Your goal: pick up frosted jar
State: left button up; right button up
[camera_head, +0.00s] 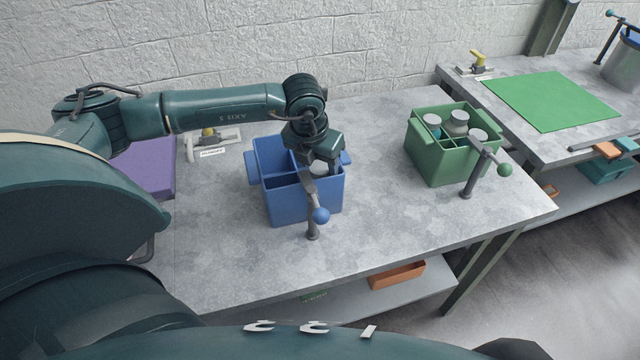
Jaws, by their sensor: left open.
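My left gripper (312,172) points down into the blue divided crate (290,210) on the grey table. It is open, and its fingers are partly hidden behind the crate's wall and divider. A pale round top (319,168) shows beside the fingers in the crate's right part; it looks like the frosted jar, mostly hidden by the crate wall and gripper. I cannot tell whether the fingers touch it. My right gripper is out of view.
A dark spindle post with a blue ball (321,215) stands just in front of the blue crate. A green crate (437,163) holding several jars stands at right, with a green-ball spindle (504,170) before it. A purple block (152,166) lies left. The front table area is clear.

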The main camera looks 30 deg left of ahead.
pick_arm(q)
jog(key=c, duration=1)
jog(key=shift+c, duration=0.5)
jog(key=shift+r, duration=0.15)
